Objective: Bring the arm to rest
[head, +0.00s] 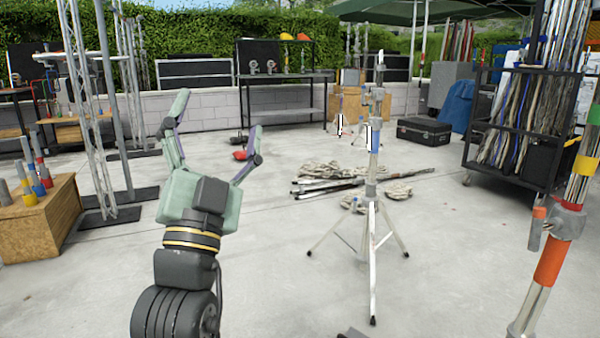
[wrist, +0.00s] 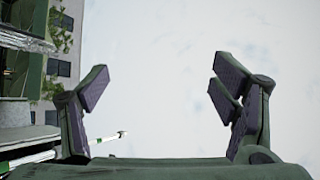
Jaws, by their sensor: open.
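My gripper (head: 222,118) stands in the left middle of the head view, raised and pointing up, with its two fingers spread wide. It is open and nothing is between the fingers. In the wrist view my gripper (wrist: 163,85) shows both fingers apart against pale sky, also with nothing between them. My arm rises from the bottom of the head view.
A silver light stand (head: 371,195) is on the concrete right of my gripper. Cables and rods (head: 340,183) lie behind it. A truss tower (head: 85,110) and wooden crate (head: 38,220) are at left. A loaded rack (head: 520,125) and striped pole (head: 550,258) are at right.

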